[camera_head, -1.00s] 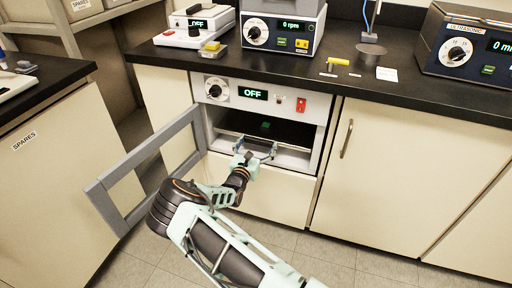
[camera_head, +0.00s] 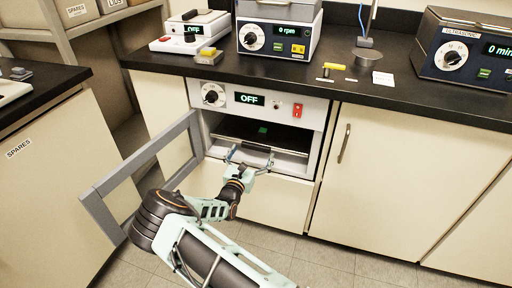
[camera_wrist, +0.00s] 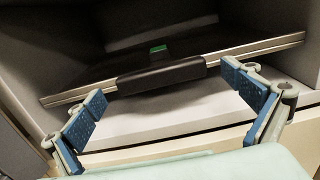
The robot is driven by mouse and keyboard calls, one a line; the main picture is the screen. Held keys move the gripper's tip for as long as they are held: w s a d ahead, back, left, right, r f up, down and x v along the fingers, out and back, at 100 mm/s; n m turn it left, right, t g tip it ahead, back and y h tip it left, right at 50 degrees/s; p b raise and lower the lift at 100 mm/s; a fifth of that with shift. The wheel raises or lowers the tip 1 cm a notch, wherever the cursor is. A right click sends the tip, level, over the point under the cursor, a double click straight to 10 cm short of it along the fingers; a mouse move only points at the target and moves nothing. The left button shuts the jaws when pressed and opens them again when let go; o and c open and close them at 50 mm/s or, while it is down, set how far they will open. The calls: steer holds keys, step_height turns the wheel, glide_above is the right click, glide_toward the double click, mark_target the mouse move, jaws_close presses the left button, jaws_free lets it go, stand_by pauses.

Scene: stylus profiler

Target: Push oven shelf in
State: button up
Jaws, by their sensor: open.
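The oven (camera_head: 262,104) is built in under the bench, its display reading OFF. Its framed door (camera_head: 140,168) stands wide open to the left. The dark oven shelf (camera_wrist: 200,52) lies inside the chamber, with a pale metal front edge and a black handle (camera_wrist: 161,76) in the middle of that edge. A small green item (camera_wrist: 158,49) rests on the shelf behind the handle. My gripper (camera_head: 249,158) is at the oven mouth. In the wrist view my gripper (camera_wrist: 165,108) is open, its blue-padded fingers spread on either side of the handle with nothing between them.
The open door frame stands close to the left of my arm. The black benchtop (camera_head: 345,92) overhangs above the oven. A cupboard with a vertical handle (camera_head: 344,143) is to the right. Floor (camera_head: 330,262) is clear at the right front.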

steer(key=v, duration=0.8)
steer(key=shift+w, duration=0.1)
